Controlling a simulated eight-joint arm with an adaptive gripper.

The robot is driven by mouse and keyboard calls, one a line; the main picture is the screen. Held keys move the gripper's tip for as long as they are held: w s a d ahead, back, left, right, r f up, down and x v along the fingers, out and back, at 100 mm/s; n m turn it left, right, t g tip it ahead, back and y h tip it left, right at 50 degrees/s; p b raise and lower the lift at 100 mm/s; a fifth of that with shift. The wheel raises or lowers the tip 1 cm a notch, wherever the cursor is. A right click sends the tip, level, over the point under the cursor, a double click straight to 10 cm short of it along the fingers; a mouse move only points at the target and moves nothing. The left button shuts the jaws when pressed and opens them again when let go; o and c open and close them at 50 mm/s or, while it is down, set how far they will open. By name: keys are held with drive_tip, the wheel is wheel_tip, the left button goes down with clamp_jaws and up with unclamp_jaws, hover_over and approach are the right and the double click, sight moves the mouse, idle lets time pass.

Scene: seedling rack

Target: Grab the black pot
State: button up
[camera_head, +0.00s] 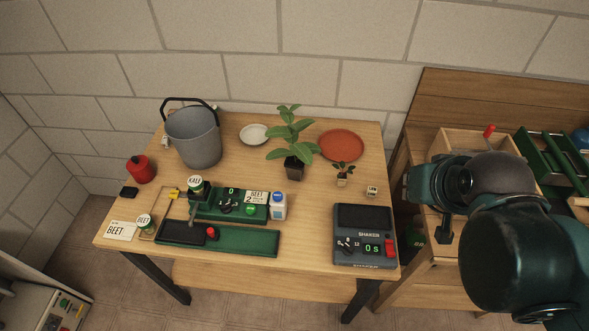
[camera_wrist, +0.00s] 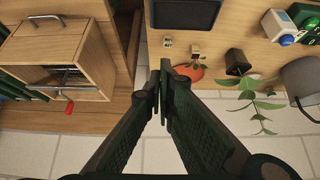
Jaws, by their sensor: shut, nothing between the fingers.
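The black pot (camera_head: 296,169) stands upright near the middle of the table and holds a tall plant with broad green leaves (camera_head: 292,133). In the wrist view the black pot (camera_wrist: 237,61) is right of my fingertips and apart from them, with its plant pointing down the picture. My gripper (camera_wrist: 165,78) is shut and empty, its two dark fingers meeting at the tips. In the head view my arm is at the right, beside the table; I cannot make out the fingers there.
A terracotta saucer (camera_head: 341,145) and a small potted seedling (camera_head: 343,174) are right of the pot. A white saucer (camera_head: 254,134) and a grey bucket (camera_head: 194,137) are left. A shaker (camera_head: 364,236) and green devices (camera_head: 231,205) are in front. A wooden bench with a box (camera_head: 470,143) is at the right.

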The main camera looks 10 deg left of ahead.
drive_tip(key=o, duration=1.8)
drive_tip(key=shift+c, duration=0.2)
drive_tip(key=n+g+p, duration=0.7)
drive_tip(key=n+p, duration=0.2)
drive_tip(key=n, duration=0.7)
hover_over(296, 163)
drive_tip(key=f, duration=1.2)
drive_tip(key=shift+d+f, duration=0.25)
drive_tip(key=shift+d, duration=0.05)
drive_tip(key=shift+a+f, duration=0.35)
drive_tip(key=shift+f, duration=0.1)
drive_tip(key=shift+f, duration=0.15)
